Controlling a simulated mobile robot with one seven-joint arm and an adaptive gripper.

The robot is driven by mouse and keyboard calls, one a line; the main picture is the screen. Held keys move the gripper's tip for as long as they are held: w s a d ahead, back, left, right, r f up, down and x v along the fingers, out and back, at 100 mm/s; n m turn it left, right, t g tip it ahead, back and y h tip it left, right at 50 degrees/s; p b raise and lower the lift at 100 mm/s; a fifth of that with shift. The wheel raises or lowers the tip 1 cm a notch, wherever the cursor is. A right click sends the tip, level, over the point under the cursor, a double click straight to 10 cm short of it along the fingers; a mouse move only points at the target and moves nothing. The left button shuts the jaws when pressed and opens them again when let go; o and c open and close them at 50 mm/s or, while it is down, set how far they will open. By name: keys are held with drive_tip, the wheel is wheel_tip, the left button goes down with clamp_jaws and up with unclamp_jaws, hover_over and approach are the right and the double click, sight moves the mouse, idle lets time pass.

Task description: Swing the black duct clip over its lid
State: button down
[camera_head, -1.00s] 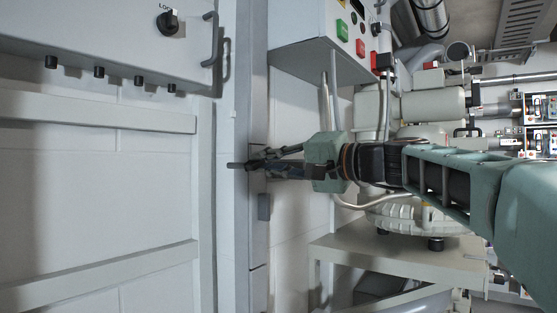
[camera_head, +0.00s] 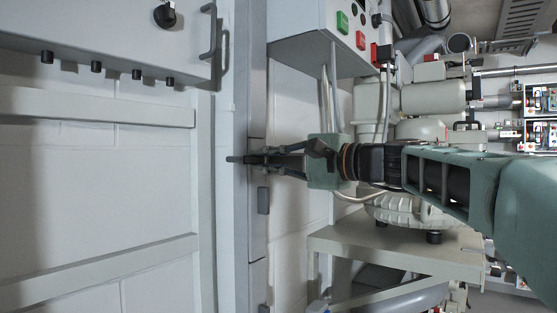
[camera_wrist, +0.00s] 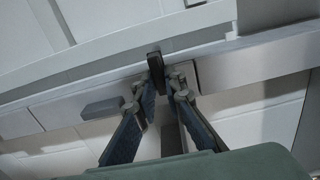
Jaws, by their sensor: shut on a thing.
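The black duct clip (camera_wrist: 156,68) is a short dark bar standing between my fingertips in the wrist view. In the head view, its dark end (camera_head: 233,159) sticks out to the left past my fingers, in front of a pale upright strip. My gripper (camera_head: 256,160) is shut on the clip, and its fingers (camera_wrist: 162,88) reach in from both sides in the wrist view. The grey duct with its lid (camera_head: 257,232) runs up and down behind the fingers. The fingers hide the clip's lower part, so I cannot tell whether it lies over the lid.
A small grey block (camera_head: 263,200) sits on the duct just below my gripper. A control box (camera_head: 318,28) with coloured buttons hangs above. A panel with a handle (camera_head: 209,32) is at upper left. A blower on a stand (camera_head: 400,240) is to the right.

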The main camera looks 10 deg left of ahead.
drive_tip(key=c, duration=2)
unclamp_jaws()
drive_tip(key=v, duration=1.2)
drive_tip(key=shift+f, duration=0.15)
